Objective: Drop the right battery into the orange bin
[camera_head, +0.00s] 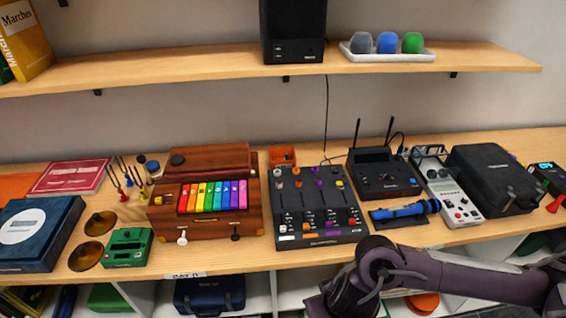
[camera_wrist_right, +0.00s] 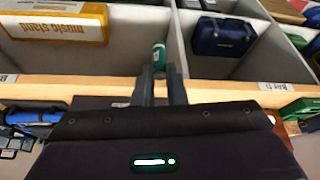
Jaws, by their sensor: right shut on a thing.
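The right battery (camera_wrist_right: 159,55), green with a pale part, is held between the fingertips of my right gripper (camera_wrist_right: 158,72), which is shut on it. In the right wrist view the battery shows against the shelf compartments beyond the table's front edge. In the head view my right arm comes in from the lower right, and I cannot make out the fingertips or the battery there. The small orange bin (camera_head: 281,153) stands behind the black mixer, towards the back of the table, well apart from the gripper. My left gripper is not in view.
The black mixer (camera_head: 316,216) stands in front of the bin, with the wooden instrument with coloured keys (camera_head: 160,222) to its left. A black radio with antennas (camera_head: 384,185) and a blue torch (camera_head: 402,210) are to the right. A shelf (camera_head: 180,65) runs above the table.

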